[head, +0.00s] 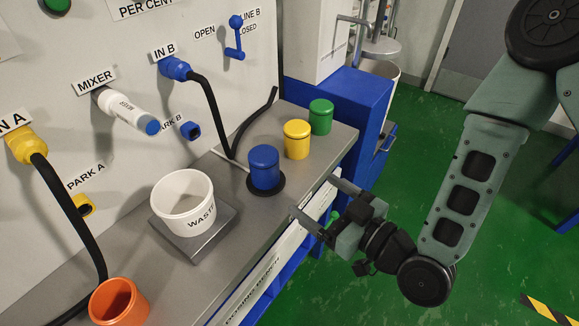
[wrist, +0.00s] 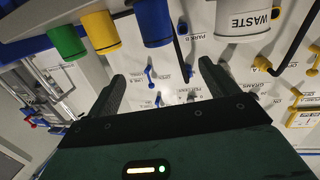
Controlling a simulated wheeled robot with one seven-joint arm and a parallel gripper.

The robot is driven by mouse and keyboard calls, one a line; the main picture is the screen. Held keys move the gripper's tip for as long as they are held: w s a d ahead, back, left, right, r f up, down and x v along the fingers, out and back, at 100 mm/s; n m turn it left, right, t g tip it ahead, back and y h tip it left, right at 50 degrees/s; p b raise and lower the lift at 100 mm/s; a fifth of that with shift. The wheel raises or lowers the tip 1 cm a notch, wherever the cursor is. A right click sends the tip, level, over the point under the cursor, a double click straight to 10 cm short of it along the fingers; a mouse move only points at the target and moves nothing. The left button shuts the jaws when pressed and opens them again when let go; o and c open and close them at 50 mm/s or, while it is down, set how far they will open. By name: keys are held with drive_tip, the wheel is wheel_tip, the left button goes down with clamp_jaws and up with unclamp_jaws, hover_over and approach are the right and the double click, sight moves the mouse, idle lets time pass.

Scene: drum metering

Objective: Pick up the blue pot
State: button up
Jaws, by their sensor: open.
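The blue pot (head: 265,168) stands upright with its blue lid on a round black pad at the front of the grey bench. It also shows at the top of the wrist view (wrist: 153,22). My gripper (head: 312,195) is open and empty, off the bench's front edge, to the right of the blue pot and apart from it. Its two fingers point toward the bench. In the wrist view the open fingers (wrist: 162,72) have nothing between them, and the blue pot lies beyond the fingertips.
A yellow pot (head: 297,140) and a green pot (head: 320,117) stand behind the blue one. A white waste tub (head: 183,203) on a metal plate and an orange cup (head: 119,302) stand nearer. A panel with hoses rises behind the bench. The green floor at right is mostly clear.

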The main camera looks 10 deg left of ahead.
drive_tip(key=b, duration=0.4)
drive_tip(key=w+a+b, duration=0.1)
drive_tip(key=b, duration=0.3)
drive_tip(key=shift+w+a+f, duration=0.1)
drive_tip(key=shift+w+f, duration=0.15)
drive_tip(key=shift+w, duration=0.05)
drive_tip(key=b, duration=0.3)
drive_tip(key=shift+a, duration=0.25)
drive_tip(key=p, duration=0.1)
approach(254, 147)
drive_tip(key=shift+w+a+f, duration=0.2)
drive_tip(key=shift+w+f, duration=0.05)
drive_tip(key=shift+f, duration=0.1)
drive_tip(key=shift+p+x, duration=0.5)
drive_tip(key=shift+x, duration=2.75)
drive_tip(key=shift+r, duration=0.1)
drive_tip(key=c, duration=1.2)
